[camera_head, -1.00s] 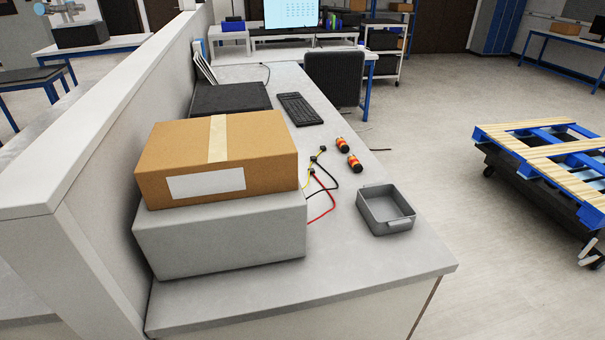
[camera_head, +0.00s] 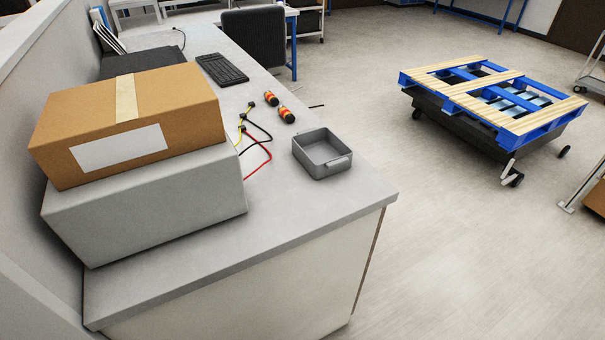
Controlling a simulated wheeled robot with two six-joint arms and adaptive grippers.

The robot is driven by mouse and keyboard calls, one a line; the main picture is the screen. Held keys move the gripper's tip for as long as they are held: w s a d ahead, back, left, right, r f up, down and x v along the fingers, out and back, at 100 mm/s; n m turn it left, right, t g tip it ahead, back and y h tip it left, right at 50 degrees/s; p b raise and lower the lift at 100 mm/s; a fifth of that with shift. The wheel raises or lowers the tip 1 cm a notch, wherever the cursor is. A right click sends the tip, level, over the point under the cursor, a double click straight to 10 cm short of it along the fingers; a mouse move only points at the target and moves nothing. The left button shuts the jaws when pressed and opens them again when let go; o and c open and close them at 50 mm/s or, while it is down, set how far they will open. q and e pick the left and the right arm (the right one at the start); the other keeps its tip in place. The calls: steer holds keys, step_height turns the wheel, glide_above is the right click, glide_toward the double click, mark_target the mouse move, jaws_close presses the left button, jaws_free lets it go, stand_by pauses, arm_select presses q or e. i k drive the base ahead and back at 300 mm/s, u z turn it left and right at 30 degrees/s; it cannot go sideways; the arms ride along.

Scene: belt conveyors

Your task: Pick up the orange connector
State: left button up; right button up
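Two small orange-red connectors with dark ends lie on the grey desk, behind the grey tray. One connector (camera_head: 271,98) is farther back and left; the other connector (camera_head: 286,114) is nearer and right. Both look uncovered. Thin cables (camera_head: 254,133) in yellow, black and red with small dark plugs lie to their left, beside the boxes. Neither of my grippers shows in the head view.
A brown taped carton (camera_head: 190,95) sits on a grey box (camera_head: 150,205) at the desk's left. An open grey tray (camera_head: 300,153) stands near the right edge of the desk (camera_head: 300,215). A keyboard (camera_head: 222,69), chair (camera_head: 254,37) and pallet cart (camera_head: 495,95) stand farther off.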

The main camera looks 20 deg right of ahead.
mark_target(282, 111)
steer(key=z, duration=2.4)
steer(key=i, duration=3.15)
steer(key=u, duration=2.5)
steer(key=i, duration=2.3)
